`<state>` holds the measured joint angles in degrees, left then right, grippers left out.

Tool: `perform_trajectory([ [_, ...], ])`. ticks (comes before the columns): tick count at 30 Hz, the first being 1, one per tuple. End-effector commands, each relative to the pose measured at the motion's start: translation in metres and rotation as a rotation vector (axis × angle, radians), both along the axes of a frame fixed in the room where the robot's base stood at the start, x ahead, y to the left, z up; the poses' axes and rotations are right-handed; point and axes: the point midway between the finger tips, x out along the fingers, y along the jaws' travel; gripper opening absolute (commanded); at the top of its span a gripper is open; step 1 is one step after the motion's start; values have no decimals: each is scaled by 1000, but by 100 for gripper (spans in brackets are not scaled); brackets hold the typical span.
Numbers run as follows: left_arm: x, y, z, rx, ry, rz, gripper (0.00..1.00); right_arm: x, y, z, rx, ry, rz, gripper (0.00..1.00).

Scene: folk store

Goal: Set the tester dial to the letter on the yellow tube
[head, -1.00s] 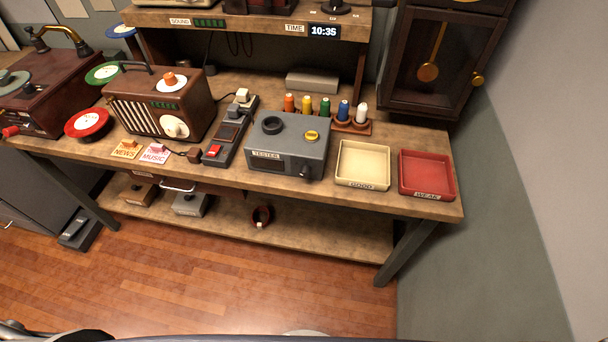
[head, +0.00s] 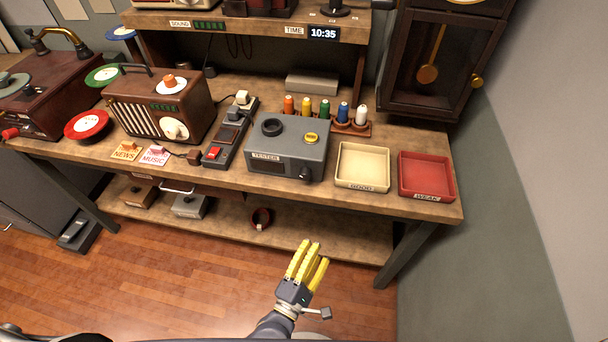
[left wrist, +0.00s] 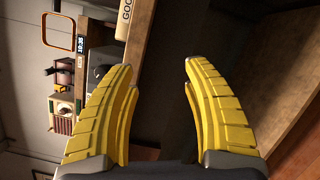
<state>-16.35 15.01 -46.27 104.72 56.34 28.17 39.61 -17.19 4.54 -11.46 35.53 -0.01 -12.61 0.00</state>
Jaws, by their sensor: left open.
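The grey tester (head: 262,167) stands on the bench. A dark knob (head: 305,174) is on its front at the right. Its top has a dark round ring (head: 272,127) and a yellow round part (head: 311,138). The yellow tube (head: 306,106) stands in a rack behind the tester, between an orange and a green one. No letter on it is readable. My left gripper (head: 307,261) is open and empty, in front of the bench and below the tester. Its spread yellow fingers (left wrist: 157,65) show in the left wrist view with nothing between them. My right gripper is not in view.
A cream GOOD tray (head: 362,186) and a red WEAK tray (head: 426,194) stand right of the tester. A switch strip (head: 229,135) and a brown radio (head: 150,118) stand left. The lower shelf (head: 330,234) is behind my left gripper. Open floor lies in front.

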Motion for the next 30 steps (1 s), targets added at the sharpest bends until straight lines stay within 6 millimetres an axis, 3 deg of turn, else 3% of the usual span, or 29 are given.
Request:
perform_trajectory([
  [1, -2, 1, 35, -187, 35, 18, 50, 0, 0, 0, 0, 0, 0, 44],
  [3, -5, 6, 75, -463, 111, 45, 50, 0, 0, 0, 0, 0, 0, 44],
  [6, -9, 19, 116, -836, 235, 77, 50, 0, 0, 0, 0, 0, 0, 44],
  [9, -11, 33, 137, -1166, 361, 116, 50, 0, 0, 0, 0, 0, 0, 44],
  [12, -9, 46, 138, -1383, 448, 162, 50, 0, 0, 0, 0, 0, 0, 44],
  [16, -7, 53, 127, -1523, 505, 208, 50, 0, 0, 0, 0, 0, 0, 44],
  [23, 1, 54, 126, -1584, 517, 210, 50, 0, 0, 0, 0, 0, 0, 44],
  [30, 36, 50, 127, -1582, 513, 208, 50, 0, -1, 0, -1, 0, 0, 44],
])
